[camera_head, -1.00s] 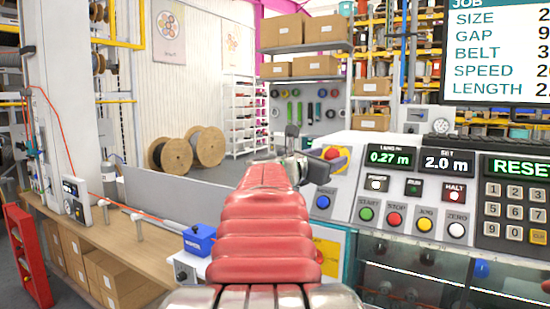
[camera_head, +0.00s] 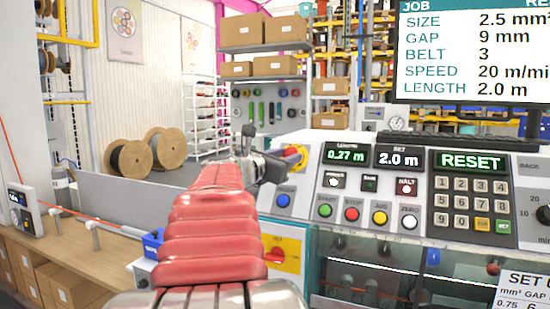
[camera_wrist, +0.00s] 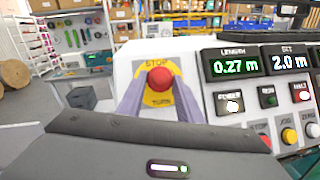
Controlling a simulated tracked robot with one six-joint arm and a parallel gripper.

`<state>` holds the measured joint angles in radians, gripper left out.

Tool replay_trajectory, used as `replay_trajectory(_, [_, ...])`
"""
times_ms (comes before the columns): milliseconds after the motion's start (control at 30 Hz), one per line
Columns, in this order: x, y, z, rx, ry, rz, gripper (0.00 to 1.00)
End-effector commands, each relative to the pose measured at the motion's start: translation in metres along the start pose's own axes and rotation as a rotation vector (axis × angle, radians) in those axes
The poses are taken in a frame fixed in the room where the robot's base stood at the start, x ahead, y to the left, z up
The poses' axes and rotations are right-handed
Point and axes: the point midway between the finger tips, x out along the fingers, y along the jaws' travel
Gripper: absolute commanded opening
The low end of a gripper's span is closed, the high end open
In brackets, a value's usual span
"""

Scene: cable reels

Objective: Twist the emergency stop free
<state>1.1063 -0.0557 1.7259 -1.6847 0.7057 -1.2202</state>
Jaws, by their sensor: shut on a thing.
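The emergency stop is a red mushroom button (camera_wrist: 160,78) on a yellow plate (camera_wrist: 158,98) marked STOP and TURN. In the wrist view it sits between the two grey fingers of my gripper (camera_wrist: 160,84), which are shut on it from both sides. In the head view the emergency stop (camera_head: 293,156) shows at the left end of the control panel, partly hidden by my gripper (camera_head: 276,160). My red-sleeved arm reaches to it from below.
The panel (camera_head: 310,185) carries a blue button (camera_head: 283,200) below the stop, and START, STOP, JOG and ZERO buttons to the right. The display (camera_head: 473,161) reads RESET. A monitor (camera_head: 465,50) stands above. A wooden bench (camera_head: 95,255) is at left.

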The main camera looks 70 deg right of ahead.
Motion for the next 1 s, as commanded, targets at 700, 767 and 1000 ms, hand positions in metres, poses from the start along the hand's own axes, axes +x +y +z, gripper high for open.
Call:
replay_trajectory(700, [0.0011,0.0077,0.0008,0.365,0.000,-0.263,0.10])
replay_trajectory(767, [0.0014,0.0082,0.0006,0.402,0.001,-0.290,0.10])
replay_trajectory(1000, [0.0016,0.0095,0.0018,0.516,0.000,-0.372,0.10])
